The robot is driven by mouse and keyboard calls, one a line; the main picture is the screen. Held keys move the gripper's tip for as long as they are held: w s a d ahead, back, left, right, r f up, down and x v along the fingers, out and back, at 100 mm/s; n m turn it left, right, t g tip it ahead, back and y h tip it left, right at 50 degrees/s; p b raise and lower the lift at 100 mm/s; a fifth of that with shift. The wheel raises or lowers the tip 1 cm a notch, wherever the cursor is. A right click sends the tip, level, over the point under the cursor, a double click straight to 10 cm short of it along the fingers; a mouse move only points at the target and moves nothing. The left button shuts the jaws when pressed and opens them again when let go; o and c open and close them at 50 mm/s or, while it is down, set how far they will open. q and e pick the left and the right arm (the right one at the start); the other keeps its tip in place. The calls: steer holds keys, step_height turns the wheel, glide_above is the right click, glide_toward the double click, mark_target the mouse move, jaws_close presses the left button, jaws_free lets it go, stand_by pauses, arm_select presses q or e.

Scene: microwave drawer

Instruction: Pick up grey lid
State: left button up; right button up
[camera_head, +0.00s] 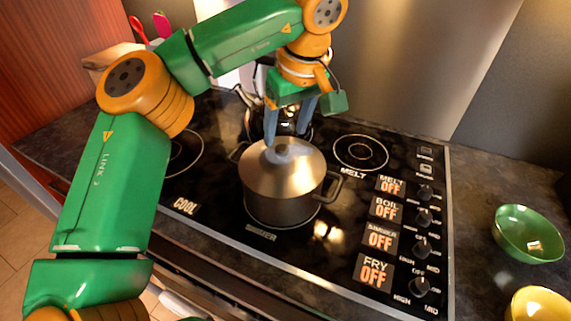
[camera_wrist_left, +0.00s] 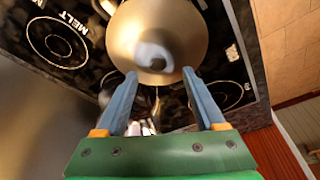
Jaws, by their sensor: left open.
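The grey lid (camera_head: 284,166) sits on a metal pot (camera_head: 282,210) on the black stovetop. Its round grey knob stands up in the middle. In the left wrist view the lid (camera_wrist_left: 157,25) fills the top centre, with the knob (camera_wrist_left: 154,54) a little beyond the fingertips. My left gripper (camera_head: 290,112) points down above and just behind the knob in the head view. In the wrist view its two blue fingers (camera_wrist_left: 160,76) are apart with nothing held between them. My right gripper is in neither view.
A dark kettle (camera_head: 262,118) stands behind the pot, partly hidden by my left gripper. Control knobs (camera_head: 422,220) line the stove's right side. A green bowl (camera_head: 528,234) and a yellow bowl (camera_head: 540,304) are on the right counter. The burner marked MELT (camera_head: 360,152) is empty.

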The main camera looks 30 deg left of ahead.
mark_target(282, 148)
arm_select(q)
steer(key=x, duration=0.4)
steer(key=p+x, duration=0.1)
steer(key=x, duration=0.1)
steer(key=shift+w+a+r, duration=0.15)
steer(key=shift+w, duration=0.25)
steer(key=shift+s+r, duration=0.1)
steer(key=shift+s, duration=0.05)
steer(key=shift+c, duration=1.3)
jaws_close()
